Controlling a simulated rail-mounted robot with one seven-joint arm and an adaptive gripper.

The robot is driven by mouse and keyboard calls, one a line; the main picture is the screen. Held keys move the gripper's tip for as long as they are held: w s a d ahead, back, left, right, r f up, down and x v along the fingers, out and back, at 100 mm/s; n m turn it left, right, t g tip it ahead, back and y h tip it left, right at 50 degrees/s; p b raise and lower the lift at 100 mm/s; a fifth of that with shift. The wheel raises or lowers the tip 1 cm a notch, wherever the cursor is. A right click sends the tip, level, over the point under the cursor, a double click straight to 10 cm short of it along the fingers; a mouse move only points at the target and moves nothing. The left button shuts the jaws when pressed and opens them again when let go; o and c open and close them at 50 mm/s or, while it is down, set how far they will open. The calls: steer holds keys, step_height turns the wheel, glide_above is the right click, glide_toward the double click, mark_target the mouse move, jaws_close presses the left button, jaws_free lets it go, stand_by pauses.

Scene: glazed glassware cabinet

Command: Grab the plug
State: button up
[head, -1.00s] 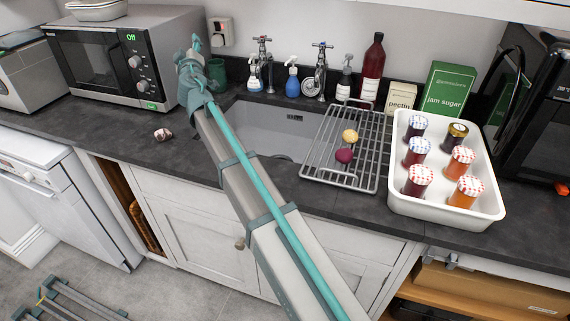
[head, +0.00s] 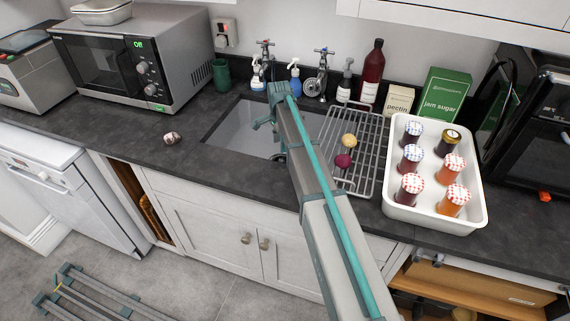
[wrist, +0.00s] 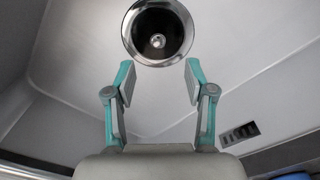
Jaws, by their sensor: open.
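The plug (wrist: 157,42) shows at the top of the wrist view, in the sink floor. It has a shiny round rim, a dark inside and a small metal knob at its centre. My gripper (wrist: 158,80) is open and empty, its two teal-edged fingers spread below the plug in the picture. The fingers are apart from the knob; the height between them is hard to judge. In the head view my arm reaches over the grey sink (head: 232,128).
Taps (head: 320,75) and spray bottles stand behind the sink. A wire rack (head: 368,128) with a yellow and a dark red round item is on the right, beside a white tray (head: 405,212) of jars. A microwave (head: 185,50) and green cup (head: 221,75) are left.

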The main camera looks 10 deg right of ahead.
steer(key=p, duration=0.1)
glide_above(280, 161)
step_height(280, 161, down, 6)
steer(key=shift+s+r, duration=0.15)
steer(key=shift+r, duration=0.1)
steer(key=shift+d+f+p, duration=0.15)
steer(key=shift+f+p, duration=0.45)
steer(key=shift+f, duration=0.75)
steer(key=shift+d+f+p, duration=0.1)
steer(key=shift+f+p, duration=0.45)
steer(key=shift+f, duration=0.75)
jaws_close()
